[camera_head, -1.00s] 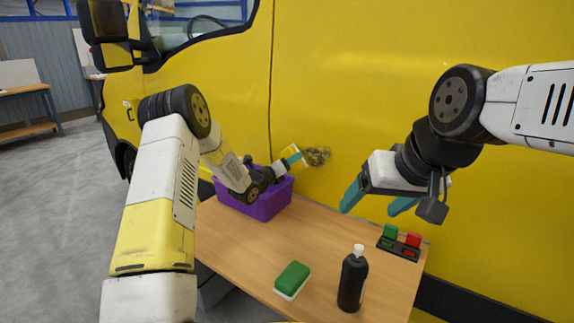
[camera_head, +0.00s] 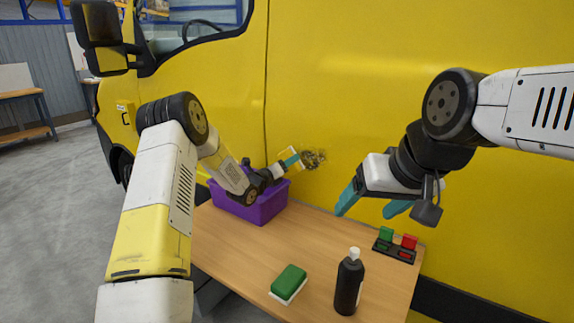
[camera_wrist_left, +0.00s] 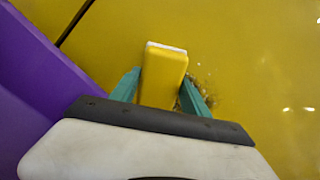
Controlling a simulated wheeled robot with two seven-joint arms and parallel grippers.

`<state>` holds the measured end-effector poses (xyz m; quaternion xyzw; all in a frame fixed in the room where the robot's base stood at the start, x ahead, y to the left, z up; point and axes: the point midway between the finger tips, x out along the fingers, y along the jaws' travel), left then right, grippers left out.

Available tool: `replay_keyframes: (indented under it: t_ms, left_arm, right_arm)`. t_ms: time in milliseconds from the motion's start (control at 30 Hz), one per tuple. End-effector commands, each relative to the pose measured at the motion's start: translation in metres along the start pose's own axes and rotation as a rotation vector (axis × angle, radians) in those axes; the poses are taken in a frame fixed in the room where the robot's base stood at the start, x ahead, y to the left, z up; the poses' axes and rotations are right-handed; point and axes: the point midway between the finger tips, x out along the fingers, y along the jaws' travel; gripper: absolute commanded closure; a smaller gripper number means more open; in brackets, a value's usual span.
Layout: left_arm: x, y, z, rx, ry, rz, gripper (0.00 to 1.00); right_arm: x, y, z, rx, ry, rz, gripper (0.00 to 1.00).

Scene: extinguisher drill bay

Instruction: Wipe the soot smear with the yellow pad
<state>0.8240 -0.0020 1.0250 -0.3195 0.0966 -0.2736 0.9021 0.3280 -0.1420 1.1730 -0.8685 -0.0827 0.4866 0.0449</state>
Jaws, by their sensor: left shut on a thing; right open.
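The dark soot smear (camera_head: 315,159) is on the yellow vehicle side above the table's back edge. It also shows partly in the left wrist view (camera_wrist_left: 205,78), behind a finger. My left gripper (camera_head: 291,160) is shut on the yellow pad (camera_wrist_left: 163,76), which has a white edge. The pad is just left of the smear in the head view. I cannot tell whether it touches the panel. My right gripper (camera_head: 364,210) is open and empty, above the right part of the table.
A purple bin (camera_head: 262,207) stands at the table's back left, under my left forearm. A green-and-white sponge (camera_head: 289,282), a black bottle (camera_head: 348,286) and a tray with a green and a red block (camera_head: 394,250) are on the wooden table (camera_head: 240,250). Its middle is clear.

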Motion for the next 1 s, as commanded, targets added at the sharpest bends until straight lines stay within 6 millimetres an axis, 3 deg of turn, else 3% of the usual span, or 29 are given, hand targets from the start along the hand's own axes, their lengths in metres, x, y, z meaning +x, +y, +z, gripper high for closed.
replay_keyframes:
  t_ms: [1000]
  left_arm:
    - [0.018, -0.001, -0.001, 0.0, 0.0, 0.0, 0.78]
  right_arm:
    - [0.0, 0.0, 0.0, 0.0, 0.0, 0.0, 0.24]
